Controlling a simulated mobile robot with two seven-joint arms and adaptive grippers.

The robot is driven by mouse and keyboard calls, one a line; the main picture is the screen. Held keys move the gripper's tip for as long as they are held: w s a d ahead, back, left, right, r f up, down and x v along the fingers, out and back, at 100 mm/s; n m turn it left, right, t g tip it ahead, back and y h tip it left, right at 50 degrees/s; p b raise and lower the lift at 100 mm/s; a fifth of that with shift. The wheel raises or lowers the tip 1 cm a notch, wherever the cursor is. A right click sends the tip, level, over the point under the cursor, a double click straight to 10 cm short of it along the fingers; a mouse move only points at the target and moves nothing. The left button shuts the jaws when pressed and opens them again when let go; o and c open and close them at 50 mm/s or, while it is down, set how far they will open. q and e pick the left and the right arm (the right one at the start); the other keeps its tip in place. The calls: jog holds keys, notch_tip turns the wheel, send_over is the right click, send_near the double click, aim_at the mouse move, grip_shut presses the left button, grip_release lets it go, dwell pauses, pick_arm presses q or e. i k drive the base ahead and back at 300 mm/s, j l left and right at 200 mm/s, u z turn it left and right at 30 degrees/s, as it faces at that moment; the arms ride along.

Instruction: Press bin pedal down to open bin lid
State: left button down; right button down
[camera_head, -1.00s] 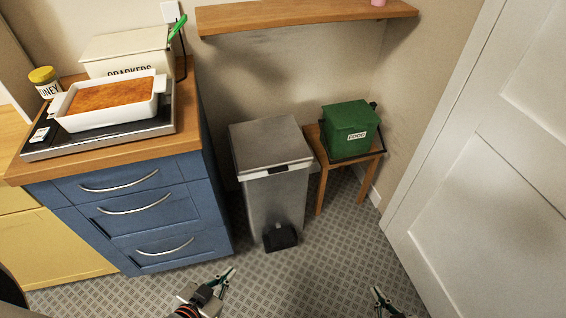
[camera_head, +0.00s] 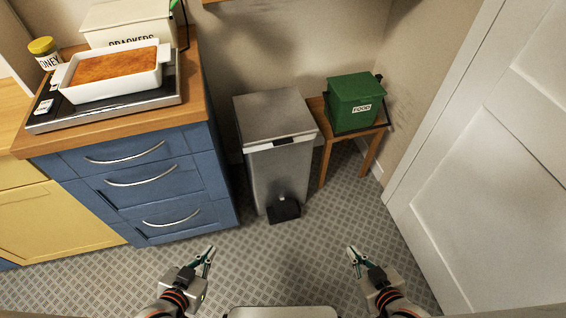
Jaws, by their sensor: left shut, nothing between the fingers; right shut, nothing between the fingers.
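The grey metal pedal bin (camera_head: 279,170) stands on the patterned floor between the blue drawers and a small wooden stool. Its lid (camera_head: 272,117) is shut. The black pedal (camera_head: 284,210) sticks out at the foot of the bin's front. My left gripper (camera_head: 210,253) is shut and empty, below and left of the pedal in the picture. My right gripper (camera_head: 351,253) is shut and empty, below and right of the pedal. Both are apart from the bin and the pedal.
Blue drawers (camera_head: 135,185) under a wooden top stand left of the bin. A green food box (camera_head: 354,102) sits on the wooden stool (camera_head: 372,150) to the right. A white door (camera_head: 480,150) fills the right side. The floor before the pedal is clear.

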aim_at(282, 209)
jog(key=i+l, duration=0.15)
jog(key=l, duration=0.15)
jog(key=i+l, duration=0.35)
jog(key=l, duration=0.25)
jog(key=u, duration=1.55)
